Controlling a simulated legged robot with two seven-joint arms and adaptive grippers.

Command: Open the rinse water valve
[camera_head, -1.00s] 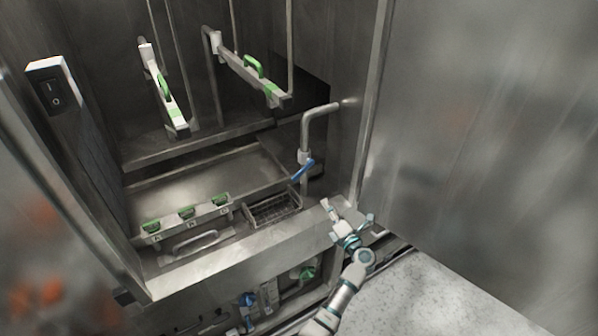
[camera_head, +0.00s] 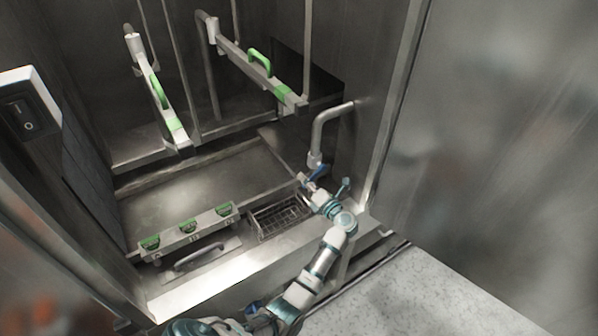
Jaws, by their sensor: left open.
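A grey pipe (camera_head: 325,125) comes out of the right wall of the washer and bends down to a valve with a blue lever (camera_head: 319,171). I take this as the rinse water valve. My left gripper (camera_head: 324,184) is open, its two fingers spread just below and around the blue lever in the picture. I cannot tell whether a finger touches the lever. The gripper partly hides the lever's lower end. My right gripper is not in view.
A wire basket (camera_head: 280,216) sits below left of the valve. Two arms with green handles (camera_head: 259,62) hang above. A metal wall panel (camera_head: 500,120) stands at right.

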